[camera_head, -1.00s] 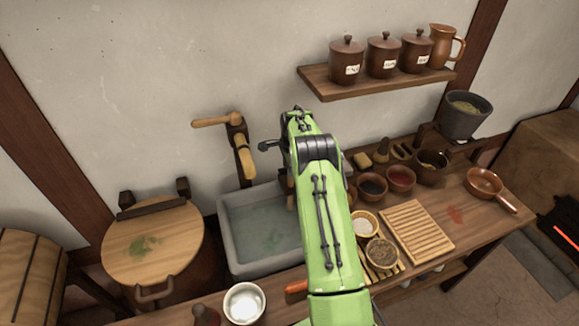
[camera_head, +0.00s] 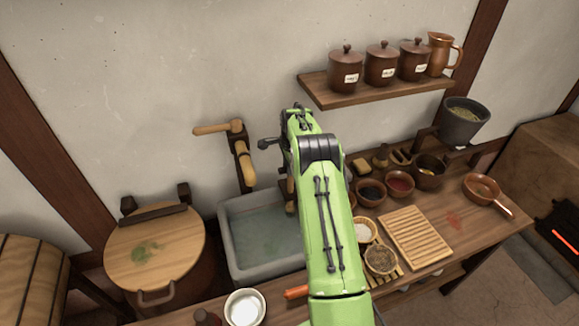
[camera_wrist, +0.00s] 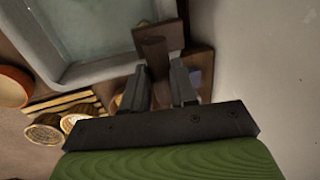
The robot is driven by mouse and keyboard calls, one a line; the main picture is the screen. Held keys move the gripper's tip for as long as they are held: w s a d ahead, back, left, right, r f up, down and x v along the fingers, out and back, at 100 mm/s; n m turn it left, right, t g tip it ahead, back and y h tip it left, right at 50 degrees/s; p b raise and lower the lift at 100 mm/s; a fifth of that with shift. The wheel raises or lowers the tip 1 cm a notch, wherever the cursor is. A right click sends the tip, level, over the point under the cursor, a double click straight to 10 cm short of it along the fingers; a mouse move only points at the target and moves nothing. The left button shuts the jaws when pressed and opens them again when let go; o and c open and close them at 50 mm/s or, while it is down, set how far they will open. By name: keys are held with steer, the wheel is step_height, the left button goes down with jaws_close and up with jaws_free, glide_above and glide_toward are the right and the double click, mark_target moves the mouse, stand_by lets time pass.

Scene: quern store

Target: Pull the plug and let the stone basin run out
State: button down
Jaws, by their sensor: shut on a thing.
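The grey stone basin (camera_head: 232,252) stands against the wall, left of my green arm, with greenish water (camera_head: 265,232) in it. Its pale rim (camera_wrist: 75,78) and water also show at the top of the wrist view. My gripper (camera_wrist: 158,84) is at the basin's edge, its two dark fingers shut on a brown wooden piece (camera_wrist: 154,50), which looks like the plug. The piece's lower end is hidden, so I cannot tell how it is seated. In the head view my arm hides most of the gripper and the basin's right side.
A wooden spout or crank (camera_head: 240,150) is on the wall above the basin. A lidded barrel (camera_head: 155,250) stands left, and a white bowl (camera_head: 245,307) in front. Several bowls and a slatted board (camera_head: 416,235) crowd the counter right of my arm. A jar shelf (camera_head: 375,88) hangs above.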

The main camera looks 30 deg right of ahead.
steer(key=c, duration=1)
jaws_free()
steer(key=shift+w+r, duration=0.1)
steer(key=shift+r, duration=0.25)
steer(key=shift+o, duration=0.4)
steer(key=shift+f, duration=0.15)
steer(key=s+r+p, duration=0.1)
steer(key=s+r, duration=0.2)
steer(key=r, duration=1.2)
steer(key=shift+a+r, duration=0.2)
steer(key=shift+a, duration=0.15)
